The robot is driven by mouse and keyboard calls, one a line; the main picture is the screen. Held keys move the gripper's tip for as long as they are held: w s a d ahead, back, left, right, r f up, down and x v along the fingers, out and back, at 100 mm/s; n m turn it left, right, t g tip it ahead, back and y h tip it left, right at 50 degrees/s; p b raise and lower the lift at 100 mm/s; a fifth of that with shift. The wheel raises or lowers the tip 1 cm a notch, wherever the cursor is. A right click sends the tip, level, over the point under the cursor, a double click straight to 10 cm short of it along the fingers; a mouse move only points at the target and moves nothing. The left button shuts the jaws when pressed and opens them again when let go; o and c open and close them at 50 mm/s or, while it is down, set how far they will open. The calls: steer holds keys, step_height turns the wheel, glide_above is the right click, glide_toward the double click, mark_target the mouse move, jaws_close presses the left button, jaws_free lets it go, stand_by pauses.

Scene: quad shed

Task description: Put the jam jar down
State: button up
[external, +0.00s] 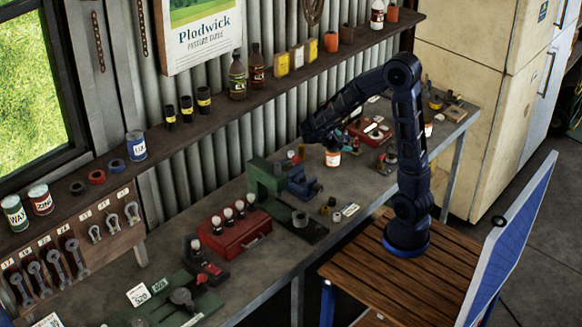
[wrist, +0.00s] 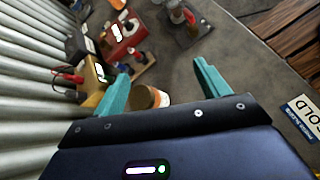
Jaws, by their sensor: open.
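The jam jar (external: 332,158), a small jar with an orange and white look, stands upright on the workbench (external: 275,262) just below the end of my arm in the external view. In the wrist view the jar (wrist: 151,97) shows beside the left teal finger, partly hidden by the gripper body. My gripper (wrist: 160,70) is open, its two teal fingers well apart with bare bench between their tips. In the external view my gripper (external: 312,138) is small and dark, and its fingers are hard to make out.
A red box (wrist: 124,38) and a yellowish box with red leads (wrist: 93,82) lie beyond the left finger. A green machine (external: 266,180) and blue vise (external: 303,182) stand near the jar. A shelf (external: 215,112) runs above.

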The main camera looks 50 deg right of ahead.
steer(key=s+a+r+m+t+y, duration=0.3)
steer(key=s+a+r+m+y, duration=0.1)
steer(key=s, duration=0.5)
steer(key=s+a+r+m+t+y, duration=0.3)
steer(key=s+r+m+y, duration=0.3)
steer(key=s+r+m, duration=0.2)
steer(key=shift+s+a+r+y, duration=0.2)
steer(key=shift+s+a+y, duration=0.15)
steer(key=shift+s, duration=0.2)
steer(key=shift+o, duration=0.5)
steer(key=shift+s+a+r+t, duration=0.2)
steer(key=shift+s+a+t, duration=0.05)
steer(key=shift+t, duration=0.05)
